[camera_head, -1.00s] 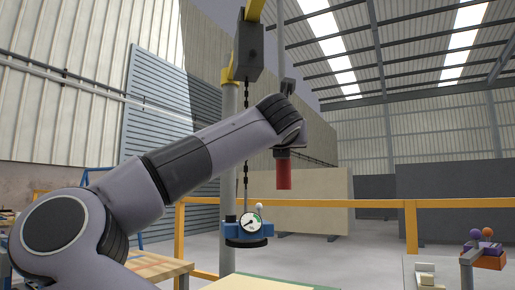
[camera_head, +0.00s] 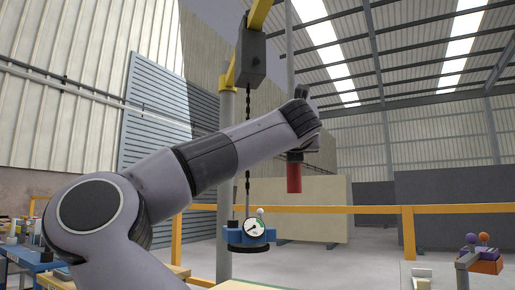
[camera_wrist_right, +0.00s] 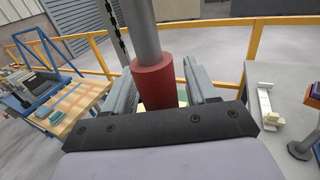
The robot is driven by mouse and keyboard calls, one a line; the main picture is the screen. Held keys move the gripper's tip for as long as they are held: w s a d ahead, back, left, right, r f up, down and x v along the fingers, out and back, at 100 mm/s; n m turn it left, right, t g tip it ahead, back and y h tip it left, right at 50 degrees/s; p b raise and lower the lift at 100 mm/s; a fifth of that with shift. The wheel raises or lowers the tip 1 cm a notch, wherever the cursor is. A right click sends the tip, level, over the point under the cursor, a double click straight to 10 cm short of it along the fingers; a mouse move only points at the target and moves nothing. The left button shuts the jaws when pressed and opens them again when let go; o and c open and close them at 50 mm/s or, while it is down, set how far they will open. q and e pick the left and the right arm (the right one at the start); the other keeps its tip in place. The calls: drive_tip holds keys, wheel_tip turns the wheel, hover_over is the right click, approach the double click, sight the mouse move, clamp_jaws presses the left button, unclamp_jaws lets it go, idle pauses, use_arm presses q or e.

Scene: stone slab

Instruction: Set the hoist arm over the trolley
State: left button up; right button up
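The hoist arm is a yellow beam (camera_head: 259,13) on a grey post (camera_head: 225,180). A dark chain block (camera_head: 252,55) hangs from it, with a chain down to a blue lifter (camera_head: 238,236) with a round gauge, hanging clear. A grey rod with a red grip (camera_head: 294,178) hangs down beside it. My right gripper (camera_wrist_right: 156,92) is around the red grip, one finger on each side; its arm crosses the head view from the left. My left gripper is in neither view. A blue frame (camera_wrist_right: 42,50) stands at the left in the wrist view; I cannot tell whether it is the trolley.
A yellow rail (camera_head: 345,209) runs behind the hoist. Large pale slabs (camera_head: 310,195) stand beyond it. A checked wooden top (camera_wrist_right: 75,102) is at the left, and a grey table (camera_wrist_right: 262,100) with a pale piece at the right.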

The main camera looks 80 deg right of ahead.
drive_tip(key=a, duration=0.7)
drive_tip(key=shift+s, duration=0.2)
idle(0.4)
